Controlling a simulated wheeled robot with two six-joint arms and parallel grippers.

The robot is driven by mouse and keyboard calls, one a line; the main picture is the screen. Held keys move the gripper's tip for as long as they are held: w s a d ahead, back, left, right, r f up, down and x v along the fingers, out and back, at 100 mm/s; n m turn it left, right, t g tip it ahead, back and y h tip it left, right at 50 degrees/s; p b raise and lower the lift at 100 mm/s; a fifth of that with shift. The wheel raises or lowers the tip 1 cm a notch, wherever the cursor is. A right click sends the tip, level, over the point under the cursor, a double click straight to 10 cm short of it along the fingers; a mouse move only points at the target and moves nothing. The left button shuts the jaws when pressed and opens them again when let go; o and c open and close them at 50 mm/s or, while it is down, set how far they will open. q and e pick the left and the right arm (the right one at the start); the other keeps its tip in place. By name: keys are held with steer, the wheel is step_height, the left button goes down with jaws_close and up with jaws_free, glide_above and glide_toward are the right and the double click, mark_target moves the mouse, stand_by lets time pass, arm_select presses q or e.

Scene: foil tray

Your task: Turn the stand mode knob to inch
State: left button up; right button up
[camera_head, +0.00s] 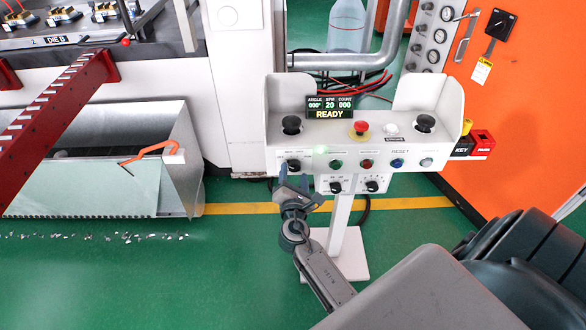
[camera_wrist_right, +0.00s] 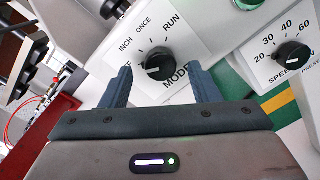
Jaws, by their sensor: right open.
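The stand mode knob (camera_wrist_right: 158,64) is black with a white pointer line. In the right wrist view its plate reads INCH, ONCE, RUN and MODE, with one label on the left mostly hidden by a finger. The pointer lies toward the left, near that hidden label and below INCH. My right gripper (camera_wrist_right: 162,84) is open and empty, its fingers set to either side of the knob's lower part; contact cannot be told. In the head view the knob (camera_head: 293,165) is at the panel's left end, with my right gripper (camera_head: 293,181) just below. My left gripper is not in view.
The white control stand (camera_head: 400,158) carries several buttons, a red emergency stop (camera_head: 361,127) and a READY display (camera_head: 330,108). An orange cabinet (camera_head: 540,110) stands right; a metal chute (camera_head: 178,165) stands left.

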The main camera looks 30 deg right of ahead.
steer(key=shift+x, duration=1.1)
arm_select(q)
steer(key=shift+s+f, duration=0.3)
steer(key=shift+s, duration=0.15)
arm_select(e)
steer(key=c, duration=1)
steer(key=shift+f, duration=0.1)
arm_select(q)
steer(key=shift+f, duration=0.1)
arm_select(e)
steer(key=m+b, duration=0.2)
steer(key=m, duration=0.1)
steer(key=shift+f, duration=0.1)
steer(key=m+b, duration=0.3)
steer(key=m, duration=0.1)
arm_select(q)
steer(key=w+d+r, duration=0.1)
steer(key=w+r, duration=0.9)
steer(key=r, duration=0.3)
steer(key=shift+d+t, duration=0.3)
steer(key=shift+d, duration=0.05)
arm_select(e)
steer(key=shift+m, duration=0.4)
